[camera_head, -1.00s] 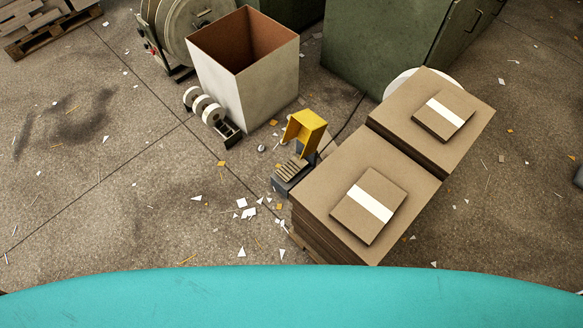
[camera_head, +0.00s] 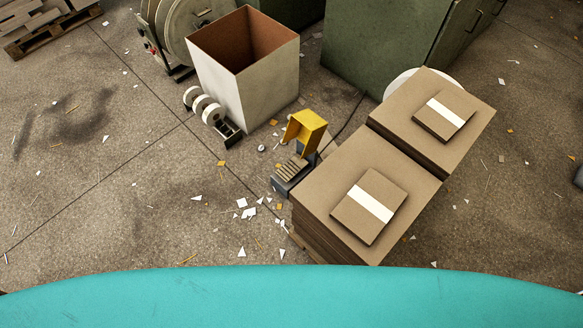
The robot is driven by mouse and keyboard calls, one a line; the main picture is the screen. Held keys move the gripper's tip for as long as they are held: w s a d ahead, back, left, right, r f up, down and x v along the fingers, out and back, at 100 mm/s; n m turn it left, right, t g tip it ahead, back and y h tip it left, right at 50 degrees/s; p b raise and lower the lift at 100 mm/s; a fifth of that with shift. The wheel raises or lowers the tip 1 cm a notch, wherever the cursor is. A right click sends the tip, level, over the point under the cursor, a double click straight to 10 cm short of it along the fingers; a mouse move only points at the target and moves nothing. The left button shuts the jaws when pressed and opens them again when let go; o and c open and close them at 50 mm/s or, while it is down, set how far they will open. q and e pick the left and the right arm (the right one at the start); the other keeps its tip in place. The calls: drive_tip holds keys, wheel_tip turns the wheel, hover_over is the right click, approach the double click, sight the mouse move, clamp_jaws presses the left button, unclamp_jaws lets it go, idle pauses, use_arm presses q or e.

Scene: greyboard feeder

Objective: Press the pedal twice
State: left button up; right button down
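The pedal (camera_head: 291,169) is a small ridged plate on a dark base on the floor, near the middle of the head view. A yellow guard (camera_head: 305,130) stands over its far end, and a dark cable runs from behind it toward the green cabinet. The pedal sits close beside the left side of the near cardboard stack. Neither of my grippers is in view, and nothing touches the pedal.
Two stacks of greyboard (camera_head: 322,189) (camera_head: 388,111) with banded bundles on top stand right of the pedal. An open white bin (camera_head: 222,92), rolls of tape (camera_head: 208,109) and a green cabinet (camera_head: 384,45) stand behind. Paper scraps litter the floor; the left floor is mostly free.

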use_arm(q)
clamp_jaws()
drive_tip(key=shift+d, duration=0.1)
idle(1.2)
